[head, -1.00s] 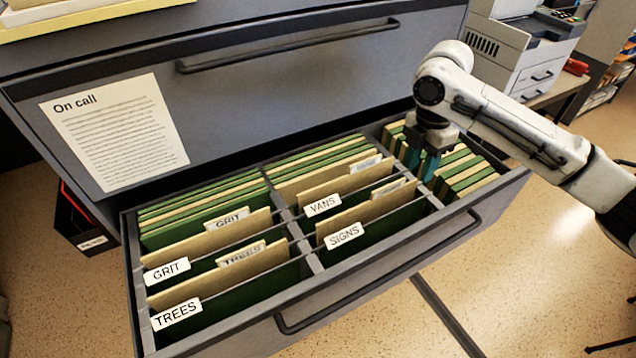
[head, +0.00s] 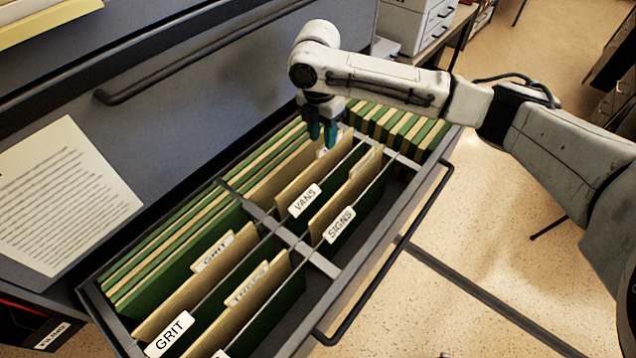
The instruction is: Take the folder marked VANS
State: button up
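The white VANS label (head: 305,201) is on a rail in the middle of the open drawer. Just behind it stands a tan folder (head: 312,178) with a pale tab near its far end, partly hidden by my fingers; the tab's writing is unreadable. My gripper (head: 322,132) points down with two teal fingers, slightly apart with a narrow gap, at the tab end of that folder. I see nothing held between them. I cannot tell whether the fingers touch the folder.
The SIGNS label (head: 340,224) and its tan folder are in front of VANS. Green and tan folders crowd the back and far right. The drawer's front handle (head: 390,262) juts out; the cabinet face (head: 190,130) rises behind.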

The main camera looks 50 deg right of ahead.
aim_at(323, 146)
jog(key=shift+s+f+p, duration=0.2)
jog(key=shift+f+p, duration=0.2)
jog(key=shift+f, duration=1)
jog(key=shift+s+f+p, duration=0.15)
jog(key=shift+f+p, duration=0.25)
jog(key=shift+f, duration=0.95)
grip_shut()
